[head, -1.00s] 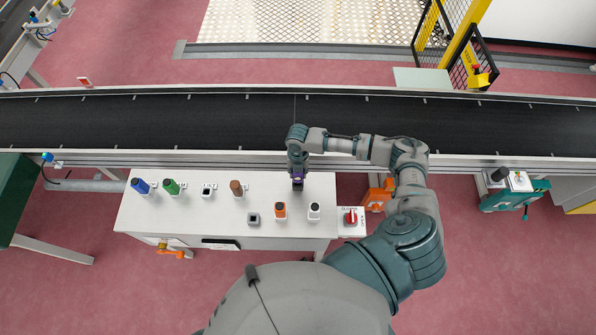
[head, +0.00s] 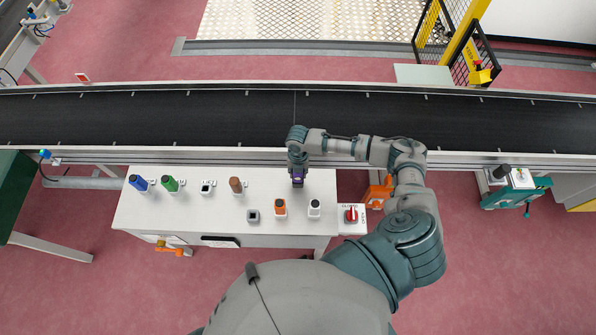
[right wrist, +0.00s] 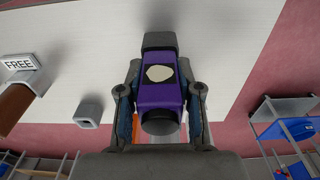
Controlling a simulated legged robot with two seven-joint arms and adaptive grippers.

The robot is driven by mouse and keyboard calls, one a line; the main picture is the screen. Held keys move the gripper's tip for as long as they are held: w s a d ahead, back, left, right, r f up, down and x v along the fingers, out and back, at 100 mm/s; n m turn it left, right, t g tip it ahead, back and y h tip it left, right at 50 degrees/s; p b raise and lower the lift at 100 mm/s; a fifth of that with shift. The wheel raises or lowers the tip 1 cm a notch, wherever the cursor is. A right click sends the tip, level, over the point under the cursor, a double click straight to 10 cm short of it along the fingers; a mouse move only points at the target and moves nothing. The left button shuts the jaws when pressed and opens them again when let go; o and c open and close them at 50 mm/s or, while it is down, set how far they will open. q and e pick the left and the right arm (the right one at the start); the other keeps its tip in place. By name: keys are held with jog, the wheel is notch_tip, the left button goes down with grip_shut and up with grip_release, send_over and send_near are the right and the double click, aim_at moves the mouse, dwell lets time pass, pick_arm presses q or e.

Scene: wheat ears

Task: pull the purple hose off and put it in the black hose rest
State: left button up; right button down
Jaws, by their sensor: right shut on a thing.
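The purple hose (right wrist: 160,97) is between the two fingers of my right gripper (right wrist: 159,100) in the right wrist view, with a pale patch on its upper face. A dark grey block (right wrist: 159,41) is at its far end; I cannot tell whether the hose is seated in it. In the head view the purple hose (head: 298,176) shows under my right gripper (head: 297,170) at the table's back right. A dark grey square holder (head: 253,215), apparently empty, stands nearer and to the left; I cannot tell whether it is the black hose rest. My left gripper is not in view.
On the white table (head: 160,212) stand a blue hose (head: 138,183), a green hose (head: 170,184), an empty pale holder (head: 207,187), a brown hose (head: 236,185), an orange one (head: 280,207) and a white holder (head: 315,207). A conveyor (head: 200,118) runs behind.

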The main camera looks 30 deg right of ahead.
jog(key=shift+f, duration=0.2)
jog(key=c, duration=0.7)
grip_release()
jog(key=shift+r, duration=0.2)
jog(key=r, duration=1.1)
jog(key=shift+w+d+r, duration=0.25)
jog(key=shift+w+r, duration=0.05)
jog(key=shift+f, duration=0.1)
